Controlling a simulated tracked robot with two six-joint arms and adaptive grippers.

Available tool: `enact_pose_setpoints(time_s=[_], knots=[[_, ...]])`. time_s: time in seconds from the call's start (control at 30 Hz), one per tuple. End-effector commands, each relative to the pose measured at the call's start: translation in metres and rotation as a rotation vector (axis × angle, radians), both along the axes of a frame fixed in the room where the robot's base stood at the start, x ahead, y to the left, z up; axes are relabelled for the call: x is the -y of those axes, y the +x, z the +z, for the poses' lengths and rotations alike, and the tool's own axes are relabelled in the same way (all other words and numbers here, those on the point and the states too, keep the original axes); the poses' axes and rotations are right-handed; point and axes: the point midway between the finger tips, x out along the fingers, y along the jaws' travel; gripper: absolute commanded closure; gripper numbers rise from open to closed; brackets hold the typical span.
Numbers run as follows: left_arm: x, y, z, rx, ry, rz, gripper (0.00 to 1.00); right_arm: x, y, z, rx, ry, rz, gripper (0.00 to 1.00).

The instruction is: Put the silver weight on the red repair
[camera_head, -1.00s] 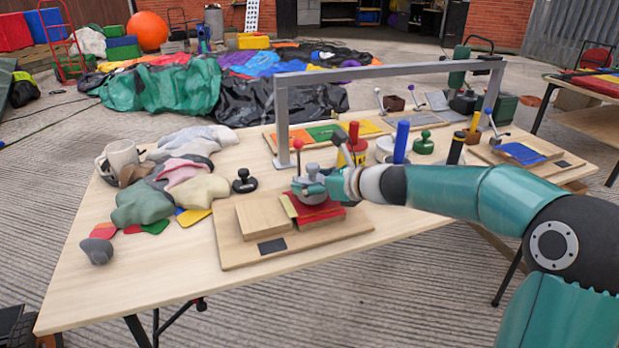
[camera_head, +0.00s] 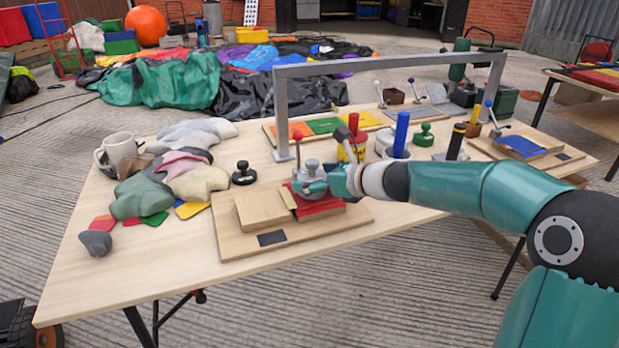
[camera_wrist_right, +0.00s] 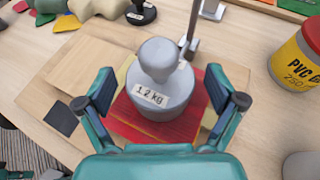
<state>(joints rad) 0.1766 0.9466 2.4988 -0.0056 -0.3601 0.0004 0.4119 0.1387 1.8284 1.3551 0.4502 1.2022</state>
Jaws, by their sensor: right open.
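The silver weight (camera_wrist_right: 160,85), a grey knobbed cylinder with a "1.2 kg" label, stands upright on the red repair (camera_wrist_right: 127,122) in the right wrist view. In the head view the weight (camera_head: 311,179) and the red repair (camera_head: 320,207) show on the wooden board (camera_head: 345,223). My right gripper (camera_head: 318,187) is at the weight. In the right wrist view my right gripper (camera_wrist_right: 160,92) is open, with one finger on each side of the weight and gaps between. My left gripper is not in view.
A wooden block (camera_head: 262,211) sits left of the repair. A black weight (camera_head: 244,174) stands behind it. A red-and-yellow PVC can (camera_wrist_right: 300,60) is to the right. A grey metal frame (camera_head: 282,115) rises behind. The table's front left is mostly clear.

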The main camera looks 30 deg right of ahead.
Motion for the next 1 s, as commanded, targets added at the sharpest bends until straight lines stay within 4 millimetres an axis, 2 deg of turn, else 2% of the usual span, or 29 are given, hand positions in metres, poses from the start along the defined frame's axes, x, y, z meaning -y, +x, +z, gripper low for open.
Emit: enact_pose_setpoints(time_s=[0.53,0.7,1.0], knots=[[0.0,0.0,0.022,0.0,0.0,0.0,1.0,0.021,-0.087,0.039,-0.001,-0.001,-0.003,0.06],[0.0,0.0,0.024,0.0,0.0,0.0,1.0,0.024,-0.099,0.043,0.0,0.0,-0.001,0.06],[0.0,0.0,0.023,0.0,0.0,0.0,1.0,0.023,-0.101,0.043,-0.001,0.0,0.001,0.06]])
